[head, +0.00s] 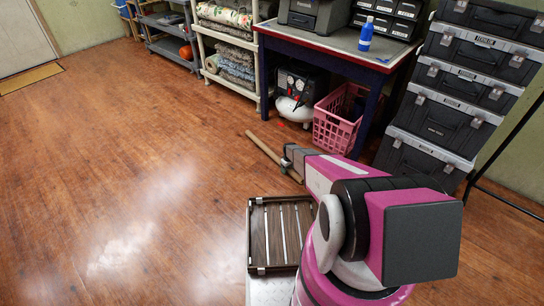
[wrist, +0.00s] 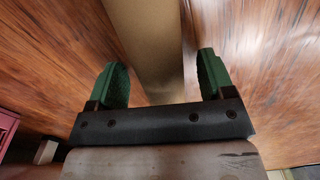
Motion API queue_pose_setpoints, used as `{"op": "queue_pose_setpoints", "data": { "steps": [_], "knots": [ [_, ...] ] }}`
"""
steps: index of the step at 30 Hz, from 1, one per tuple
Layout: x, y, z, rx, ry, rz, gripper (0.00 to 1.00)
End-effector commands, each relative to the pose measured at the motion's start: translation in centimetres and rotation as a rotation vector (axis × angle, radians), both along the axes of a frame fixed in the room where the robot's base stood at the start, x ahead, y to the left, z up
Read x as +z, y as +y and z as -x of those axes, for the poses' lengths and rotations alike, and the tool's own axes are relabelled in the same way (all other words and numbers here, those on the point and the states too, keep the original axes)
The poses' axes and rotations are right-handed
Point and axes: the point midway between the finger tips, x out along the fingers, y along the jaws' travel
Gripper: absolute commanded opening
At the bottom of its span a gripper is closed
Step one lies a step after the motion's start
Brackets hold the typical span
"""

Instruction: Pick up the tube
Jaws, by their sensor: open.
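The tube (head: 264,148) is a long tan cylinder lying on the wooden floor in front of the workbench. In the wrist view the tube (wrist: 148,42) runs from the top edge down between my two green finger pads, with a gap to each side. My gripper (head: 292,160) is at the near part of the tube in the head view, and the wrist view shows my gripper (wrist: 163,78) open. I cannot tell how far the fingers reach down around the tube. My arm hides part of its near end.
A pink crate (head: 334,133) and a white-tanked compressor (head: 294,108) stand under the workbench (head: 330,42). Stacked black toolboxes (head: 436,122) rise at the right. A slatted dark rack (head: 259,268) is near my base. The floor at left is clear.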

Motion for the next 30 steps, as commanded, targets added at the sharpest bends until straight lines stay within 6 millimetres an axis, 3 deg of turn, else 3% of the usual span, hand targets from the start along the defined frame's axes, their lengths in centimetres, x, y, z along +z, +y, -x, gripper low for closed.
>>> {"op": "queue_pose_setpoints", "data": {
  "steps": [8,13,23,30],
  "knots": [
    [-0.5,0.0,0.0,0.0,0.0,0.0,0.72],
    [-0.5,0.0,0.0,0.0,0.0,0.0,0.17],
    [-0.3,0.0,0.0,0.0,-0.001,-0.001,0.17],
    [1.6,0.0,0.1,0.0,-0.001,0.0,0.17]
  ]
}}
